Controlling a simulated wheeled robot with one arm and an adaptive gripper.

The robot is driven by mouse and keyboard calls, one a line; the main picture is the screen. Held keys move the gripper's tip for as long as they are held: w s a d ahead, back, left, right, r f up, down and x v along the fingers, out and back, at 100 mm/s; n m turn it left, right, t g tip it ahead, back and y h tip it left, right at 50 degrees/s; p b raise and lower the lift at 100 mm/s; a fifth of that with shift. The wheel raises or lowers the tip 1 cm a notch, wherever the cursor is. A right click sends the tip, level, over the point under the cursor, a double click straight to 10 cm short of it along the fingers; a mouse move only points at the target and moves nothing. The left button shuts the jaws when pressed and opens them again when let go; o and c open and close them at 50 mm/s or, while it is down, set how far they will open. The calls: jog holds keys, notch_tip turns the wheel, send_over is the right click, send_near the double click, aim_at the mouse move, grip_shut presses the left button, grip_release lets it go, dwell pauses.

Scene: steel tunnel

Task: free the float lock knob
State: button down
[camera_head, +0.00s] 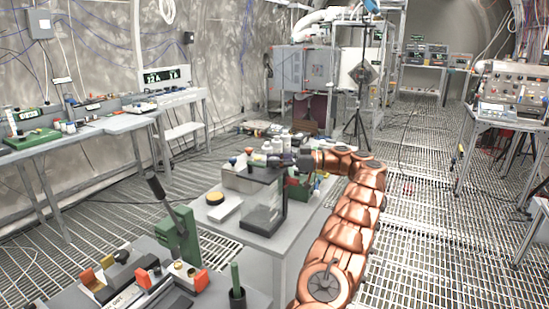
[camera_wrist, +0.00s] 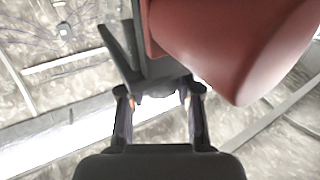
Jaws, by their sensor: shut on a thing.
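My gripper (camera_head: 284,160) is at the end of my copper-coloured arm, at the top of a grey stand with a dark upright and a clear-looking box (camera_head: 262,212) on the middle bench. In the wrist view my two dark fingers (camera_wrist: 160,101) are closed in on a small dark part, which I take to be the float lock knob (camera_wrist: 158,94). It sits at the end of a dark grey bracket (camera_wrist: 165,68). The knob is mostly hidden by the fingers, and I cannot tell its turn. In the head view it is too small to make out.
A large smooth red body (camera_wrist: 235,45) is close beside the fingers in the wrist view. White bottles (camera_head: 283,143) stand behind the gripper. A yellow-topped round item (camera_head: 215,198) and a white block (camera_head: 225,209) lie at the left. A green lever press (camera_head: 178,235) stands in front.

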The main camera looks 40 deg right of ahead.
dwell(0.5)
jog(key=c, duration=1.1)
grip_release()
jog(key=shift+o, duration=0.2)
jog(key=shift+a+f+m+t+h+b, duration=0.15)
jog(key=shift+m+t+h+b, duration=1.5)
jog(key=shift+b, duration=1.85)
jog(key=shift+m+t+h+b, duration=0.45)
jog(key=shift+m+h+b, duration=0.5)
jog(key=shift+h+b, duration=1.4)
jog(key=shift+m+t+h+b, duration=0.35)
jog(key=shift+m+b, duration=0.25)
jog(key=shift+b, duration=1.1)
jog(key=shift+s+r+m+h+b, duration=0.1)
jog(key=shift+r+m+h+b, duration=0.1)
jog(key=shift+m+h+b, duration=0.6)
jog(key=shift+m+h+p, duration=0.3)
jog(key=shift+m+h, duration=0.1)
jog(key=shift+h, duration=0.65)
